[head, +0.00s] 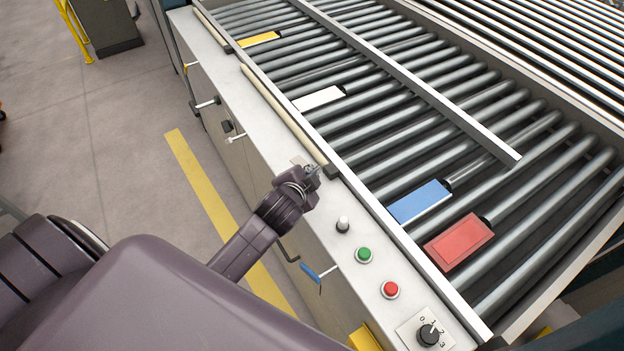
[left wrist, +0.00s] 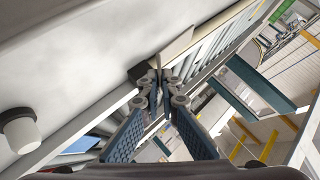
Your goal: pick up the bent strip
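I cannot pick out the bent strip for certain. A small pale flat piece (head: 297,160) lies on the panel beside my left gripper; it may be the strip, but most of it is too small or hidden to tell. My left gripper (head: 312,172) is over the console edge, close to the black end block (head: 332,172) of a long beige bar (head: 282,115). In the left wrist view, the fingertips of my left gripper (left wrist: 162,84) are nearly together, just by the black block (left wrist: 140,72). I see nothing clearly held between them. My right gripper is not in view.
The roller bed (head: 430,130) lies right of the panel, with a blue plate (head: 420,202) and a red plate (head: 459,242) on it.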

